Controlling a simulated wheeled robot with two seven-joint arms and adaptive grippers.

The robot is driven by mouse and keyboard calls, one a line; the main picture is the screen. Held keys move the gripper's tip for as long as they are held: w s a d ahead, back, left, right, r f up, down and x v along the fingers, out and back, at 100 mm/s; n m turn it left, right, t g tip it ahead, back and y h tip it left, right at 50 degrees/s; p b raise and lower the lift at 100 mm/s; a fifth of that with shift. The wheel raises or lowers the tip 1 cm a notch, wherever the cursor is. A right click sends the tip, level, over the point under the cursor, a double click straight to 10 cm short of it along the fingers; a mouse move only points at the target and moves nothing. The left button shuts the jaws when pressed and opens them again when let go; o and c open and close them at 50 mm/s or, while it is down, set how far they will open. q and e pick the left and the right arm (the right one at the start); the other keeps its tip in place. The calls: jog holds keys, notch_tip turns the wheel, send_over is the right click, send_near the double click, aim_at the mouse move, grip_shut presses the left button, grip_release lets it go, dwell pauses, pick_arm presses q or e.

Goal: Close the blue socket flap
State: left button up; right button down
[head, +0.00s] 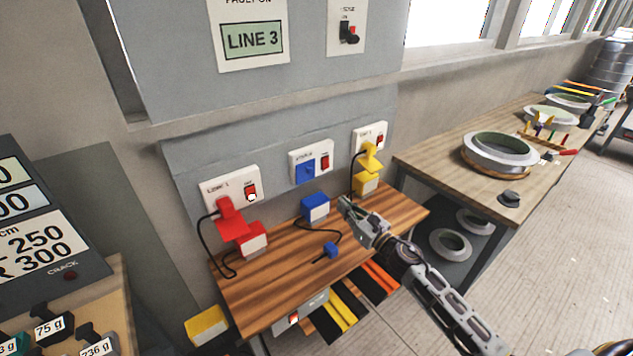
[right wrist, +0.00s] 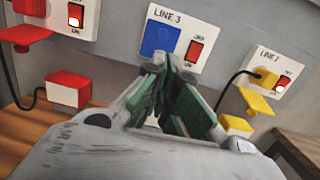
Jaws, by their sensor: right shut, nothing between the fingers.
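The blue socket flap (head: 305,172) is on the middle white wall plate, left of a red switch. It appears to lie flat over the socket, and it also shows as a flat blue square in the right wrist view (right wrist: 160,39). My right gripper (head: 344,203) is shut and empty, below and to the right of the blue flap, apart from the panel. Its fingertips (right wrist: 168,62) show together just under the blue flap in the right wrist view; any gap in depth is hard to judge. My left gripper is not in view.
A blue box (head: 315,207) and a blue plug (head: 331,251) with black cord sit on the wooden shelf (head: 275,285). Red (head: 229,217) and yellow (head: 370,156) plugs sit in the outer sockets, their cords running down. A workbench with round moulds (head: 500,150) stands right.

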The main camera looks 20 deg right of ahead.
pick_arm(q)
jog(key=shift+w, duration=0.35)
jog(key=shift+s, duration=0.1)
